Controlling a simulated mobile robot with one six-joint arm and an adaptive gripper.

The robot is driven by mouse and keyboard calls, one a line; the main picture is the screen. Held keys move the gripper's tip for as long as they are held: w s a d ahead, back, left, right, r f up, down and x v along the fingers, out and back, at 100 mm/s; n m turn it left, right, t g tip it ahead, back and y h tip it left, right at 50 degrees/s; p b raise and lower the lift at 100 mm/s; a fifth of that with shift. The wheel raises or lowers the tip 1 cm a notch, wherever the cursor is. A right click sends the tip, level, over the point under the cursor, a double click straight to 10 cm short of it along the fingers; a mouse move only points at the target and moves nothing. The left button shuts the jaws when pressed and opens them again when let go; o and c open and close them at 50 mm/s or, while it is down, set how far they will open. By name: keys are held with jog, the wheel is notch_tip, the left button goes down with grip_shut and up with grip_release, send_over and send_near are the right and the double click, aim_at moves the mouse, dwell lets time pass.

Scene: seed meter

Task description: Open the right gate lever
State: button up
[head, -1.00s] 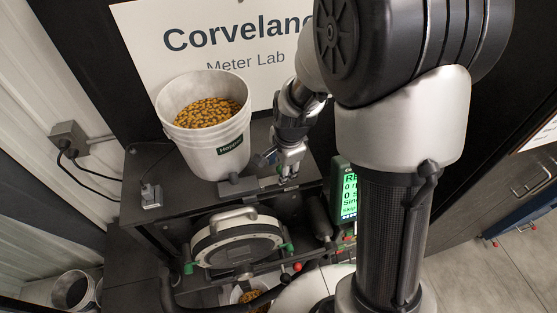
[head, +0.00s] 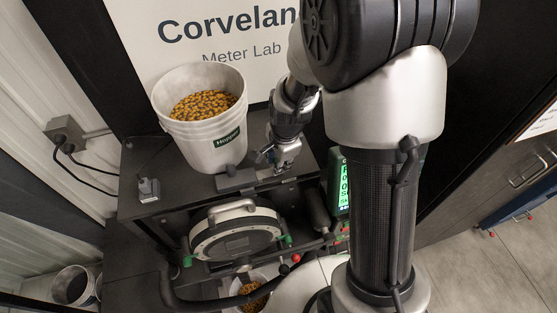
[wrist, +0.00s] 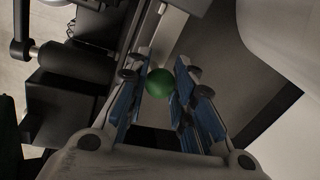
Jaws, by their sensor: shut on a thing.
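In the wrist view, a round green knob (wrist: 159,82), which looks like the end of the right gate lever, sits between the blue-padded fingers of my gripper (wrist: 160,90). The gripper is shut on it. In the head view, my gripper (head: 283,166) reaches down beside the white hopper bucket (head: 203,118), at the right end of the dark gate bar (head: 236,181). The fingers hide the knob there, and the lever's exact position cannot be told.
The round seed meter (head: 238,235) with green side handles sits below the dark shelf (head: 150,188). A green display (head: 345,188) stands to the right. A bucket with seed (head: 252,293) is under the meter. The sign (head: 215,30) stands behind the hopper.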

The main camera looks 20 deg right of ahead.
grip_shut()
jog(key=shift+d, duration=0.45)
jog(key=o, duration=0.7)
grip_release()
jog(key=shift+a, duration=0.2)
jog(key=shift+o, duration=0.5)
jog(key=shift+d, duration=0.1)
jog(key=shift+r, duration=0.1)
notch_tip(320, 180, up, 12)
jog(key=s, duration=0.2)
jog(key=shift+s+d+f, duration=0.15)
jog(key=shift+d+f, duration=0.05)
